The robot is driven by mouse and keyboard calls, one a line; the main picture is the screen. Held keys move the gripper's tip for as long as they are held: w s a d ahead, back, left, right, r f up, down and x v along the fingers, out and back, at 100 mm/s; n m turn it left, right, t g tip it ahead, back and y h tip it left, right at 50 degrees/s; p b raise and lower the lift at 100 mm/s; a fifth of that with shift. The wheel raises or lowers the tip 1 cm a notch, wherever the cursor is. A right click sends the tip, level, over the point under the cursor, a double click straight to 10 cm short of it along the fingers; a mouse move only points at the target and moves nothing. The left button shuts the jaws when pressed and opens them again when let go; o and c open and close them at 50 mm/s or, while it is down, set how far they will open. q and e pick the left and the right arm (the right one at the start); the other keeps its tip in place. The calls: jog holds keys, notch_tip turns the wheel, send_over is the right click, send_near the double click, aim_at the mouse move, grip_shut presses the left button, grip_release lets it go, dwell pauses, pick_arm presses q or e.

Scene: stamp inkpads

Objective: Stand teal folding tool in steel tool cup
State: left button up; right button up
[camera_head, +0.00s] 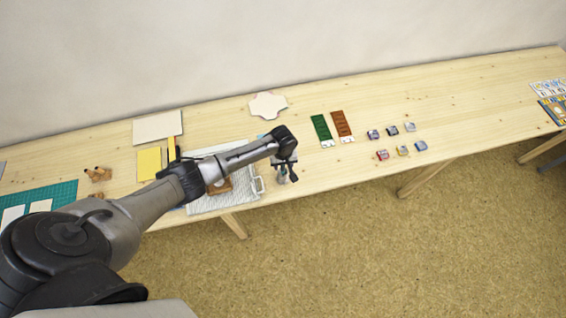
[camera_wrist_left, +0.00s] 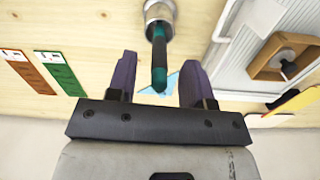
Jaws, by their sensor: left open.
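The steel tool cup (camera_wrist_left: 155,12) is at the top of the left wrist view, on the wooden table. The teal folding tool (camera_wrist_left: 158,58), teal with a dark end, stands in the cup and sticks out toward the camera. Its lower part is hidden inside the cup. My left gripper (camera_wrist_left: 157,60) is open, with its two purple fingers on either side of the tool and visible gaps to both sides. In the head view my left gripper (camera_head: 286,165) hangs over the table's front edge area and mostly covers cup and tool. My right gripper is not in view.
A grey ribbed tray (camera_head: 205,205) with a wooden frame (camera_wrist_left: 262,58) lies beside the cup. Green (camera_head: 322,130) and brown (camera_head: 341,125) strips and several small stamp blocks (camera_head: 391,131) lie to the right. A light blue piece (camera_wrist_left: 172,82) lies behind the tool.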

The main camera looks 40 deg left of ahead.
pick_arm(q)
jog(key=shift+r, duration=0.3)
notch_tip(320, 180, up, 13)
jog(key=p, duration=0.1)
dwell(0.4)
jog(key=shift+r, duration=0.1)
dwell(0.4)
